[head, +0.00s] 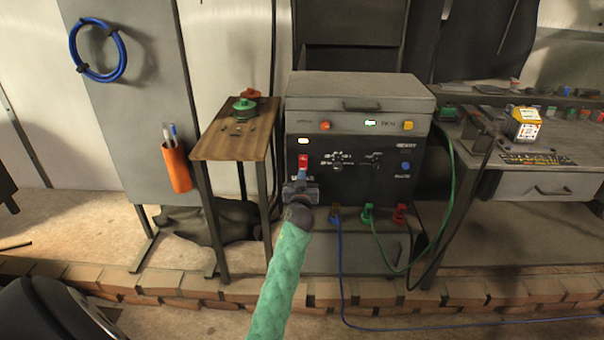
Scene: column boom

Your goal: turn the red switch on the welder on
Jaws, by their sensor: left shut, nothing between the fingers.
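The welder (345,148) is a grey box with a dark front panel, standing in the middle of the head view. The red switch (303,160) sits at the panel's left side, below a pale lit lamp (303,141). My left gripper (302,175) is shut and empty, its tips just below the switch in the picture. I cannot tell whether they touch it. The gripper hides the panel under the switch. Whether the switch is on or off is too small to tell. My right gripper is not in view.
A small wooden table (235,140) with green and red items stands left of the welder. Blue and green cables run from the sockets below the panel. A workbench (540,180) stands at the right. A low brick edge (480,291) crosses the floor in front.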

